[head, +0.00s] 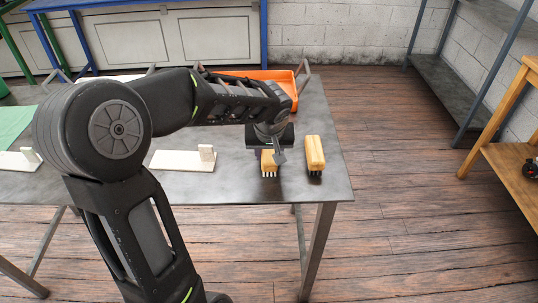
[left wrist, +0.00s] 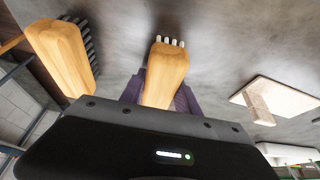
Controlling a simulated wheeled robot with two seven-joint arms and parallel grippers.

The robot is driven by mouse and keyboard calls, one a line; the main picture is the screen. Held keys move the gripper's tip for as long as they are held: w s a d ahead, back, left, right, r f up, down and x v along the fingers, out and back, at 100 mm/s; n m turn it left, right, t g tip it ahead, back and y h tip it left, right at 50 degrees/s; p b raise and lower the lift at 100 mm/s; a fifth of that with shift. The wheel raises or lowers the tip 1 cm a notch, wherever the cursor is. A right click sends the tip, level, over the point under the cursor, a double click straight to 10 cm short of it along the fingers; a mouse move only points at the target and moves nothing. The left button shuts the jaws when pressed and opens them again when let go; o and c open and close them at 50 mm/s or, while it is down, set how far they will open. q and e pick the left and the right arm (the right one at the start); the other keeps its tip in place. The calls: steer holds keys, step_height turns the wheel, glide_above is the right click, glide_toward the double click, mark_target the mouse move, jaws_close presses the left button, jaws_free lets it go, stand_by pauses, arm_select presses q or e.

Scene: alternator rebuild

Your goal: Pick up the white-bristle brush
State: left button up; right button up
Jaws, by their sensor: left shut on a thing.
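The white-bristle brush has a light wooden body (head: 267,160) and stands near the front right of the metal table, under my left gripper (head: 280,152). In the left wrist view the brush (left wrist: 168,70) shows between the fingers, its pale bristles at the far end. My left gripper is shut on its wooden body. I cannot tell whether the bristles touch the table. A second wooden brush (head: 315,151), with dark bristles in the left wrist view (left wrist: 62,52), lies just to the right in the head view, apart from the held one. My right gripper is not in view.
The grey metal table (head: 330,180) ends just right of the second brush. A white plate with a small upright block (head: 182,161) lies left of the brushes. An orange tray (head: 283,77) sits at the back, partly behind my arm. A green cloth (head: 15,123) lies far left.

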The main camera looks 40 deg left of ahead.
arm_select(q)
jaws_close()
steer(key=shift+r+p, duration=0.4)
steer(key=shift+p, duration=0.3)
step_height(320, 180, up, 10)
steer(key=shift+f, duration=0.1)
